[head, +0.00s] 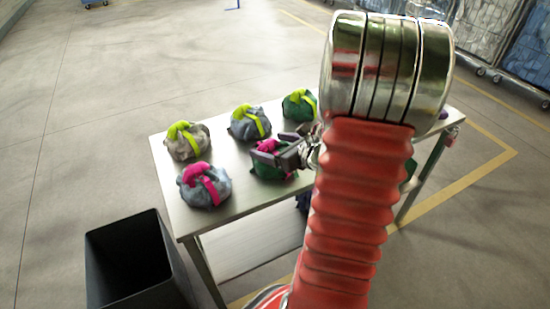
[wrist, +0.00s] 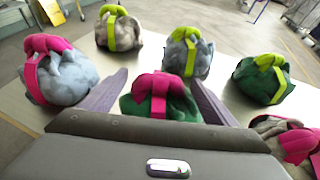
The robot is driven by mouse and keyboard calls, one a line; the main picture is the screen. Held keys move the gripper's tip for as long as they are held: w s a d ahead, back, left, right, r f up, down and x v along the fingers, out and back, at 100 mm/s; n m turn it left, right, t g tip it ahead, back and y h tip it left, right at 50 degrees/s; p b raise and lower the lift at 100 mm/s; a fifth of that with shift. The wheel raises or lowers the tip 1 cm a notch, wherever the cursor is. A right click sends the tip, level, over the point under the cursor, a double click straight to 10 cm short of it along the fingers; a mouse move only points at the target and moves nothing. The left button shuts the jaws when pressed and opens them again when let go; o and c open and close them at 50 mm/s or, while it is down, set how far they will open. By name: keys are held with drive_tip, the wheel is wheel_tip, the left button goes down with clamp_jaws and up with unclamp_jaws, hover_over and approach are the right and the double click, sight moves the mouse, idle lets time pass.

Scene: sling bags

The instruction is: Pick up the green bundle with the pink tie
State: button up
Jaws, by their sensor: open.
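The green bundle with the pink tie (wrist: 160,97) sits on the table between my gripper's two fingers in the wrist view. Its lower part is hidden behind the gripper body. In the head view the same bundle (head: 266,171) is partly covered by my gripper (head: 268,157). My gripper is open, with one finger on each side of the bundle in the wrist view (wrist: 158,98). I cannot tell whether the fingers touch it.
A blue-grey bundle with a pink tie (head: 204,186) lies to the left. Grey (head: 187,141), blue-grey (head: 249,123) and green (head: 299,105) bundles with yellow ties lie behind. Another pink-tied bundle (wrist: 292,146) is at right. A black bin (head: 130,258) stands beside the metal table (head: 240,205).

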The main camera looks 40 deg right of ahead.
drive_tip(key=x, duration=0.4)
drive_tip(key=shift+w, duration=0.15)
idle(0.4)
drive_tip(key=c, duration=1.8)
